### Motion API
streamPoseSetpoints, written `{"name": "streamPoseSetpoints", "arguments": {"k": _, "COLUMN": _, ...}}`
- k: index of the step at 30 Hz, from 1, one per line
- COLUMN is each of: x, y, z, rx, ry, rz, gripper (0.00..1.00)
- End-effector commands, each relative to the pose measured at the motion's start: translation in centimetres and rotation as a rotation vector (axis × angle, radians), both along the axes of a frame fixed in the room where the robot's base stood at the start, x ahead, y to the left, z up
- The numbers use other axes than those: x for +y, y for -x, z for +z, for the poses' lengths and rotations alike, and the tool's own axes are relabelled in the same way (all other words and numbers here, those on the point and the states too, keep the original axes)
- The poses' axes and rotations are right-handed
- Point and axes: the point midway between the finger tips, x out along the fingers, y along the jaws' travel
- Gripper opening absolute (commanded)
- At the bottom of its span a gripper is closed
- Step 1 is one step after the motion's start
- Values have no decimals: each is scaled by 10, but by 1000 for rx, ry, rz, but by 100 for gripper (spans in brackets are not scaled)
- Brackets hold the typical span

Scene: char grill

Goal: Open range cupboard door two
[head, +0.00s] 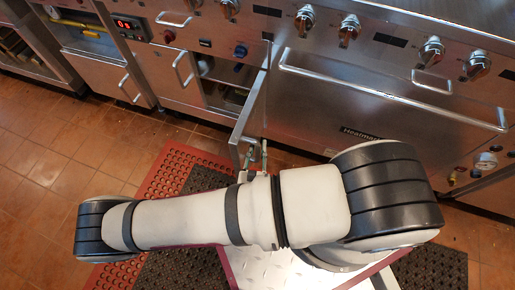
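A steel range cupboard door (250,112) stands swung outward, well away from the range front. Its cupboard opening (225,88) shows to the left of it, with dark space and fittings inside. My gripper (255,157) is at the door's free edge, on its near, lower side. Two thin fingers show there, close to the door's handle area. My arm hides most of the gripper's body, and I cannot tell whether the fingers are closed on the handle.
A closed door with a handle (183,72) is left of the opening. A wide oven door with a long bar handle (390,92) is on the right, below several knobs. Red-edged mats (165,172) lie on the tiles. Open floor (50,190) is at left.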

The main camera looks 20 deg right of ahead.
Motion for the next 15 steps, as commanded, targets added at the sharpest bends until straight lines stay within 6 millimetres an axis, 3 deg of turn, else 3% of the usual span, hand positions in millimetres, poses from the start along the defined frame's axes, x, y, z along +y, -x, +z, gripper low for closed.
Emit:
{"name": "streamPoseSetpoints", "arguments": {"k": 10, "x": 1, "y": 0, "z": 1, "rx": -2, "ry": 1, "rz": 1, "gripper": 35}}
{"name": "streamPoseSetpoints", "arguments": {"k": 15, "x": 9, "y": 13, "z": 0, "rx": -1, "ry": -1, "rz": 3, "gripper": 35}}
